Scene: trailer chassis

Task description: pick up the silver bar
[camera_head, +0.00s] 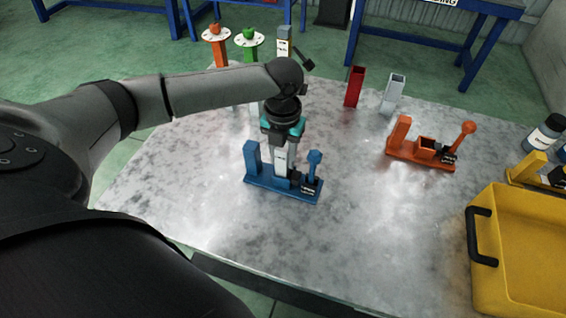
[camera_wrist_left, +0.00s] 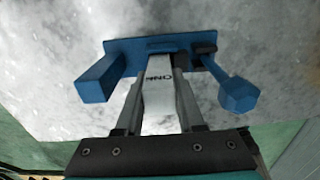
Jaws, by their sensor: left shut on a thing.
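The silver bar (camera_head: 281,161) stands upright in a blue holder (camera_head: 262,184) on the table. In the left wrist view the bar (camera_wrist_left: 158,92) has dark lettering on its face and rises from the blue holder (camera_wrist_left: 130,45). My left gripper (camera_head: 283,157) comes down over the bar from above. In the left wrist view my left gripper (camera_wrist_left: 160,75) has one finger on each side of the bar and is shut on it. The bar's lower end is hidden in the holder. My right gripper is not in view.
A red hollow block (camera_head: 354,86) and a grey hollow block (camera_head: 393,94) stand behind. An orange holder (camera_head: 420,152) and a yellow crate (camera_head: 520,250) are at the right. Orange (camera_head: 216,45) and green (camera_head: 248,50) stands are at the back. The front middle of the table is clear.

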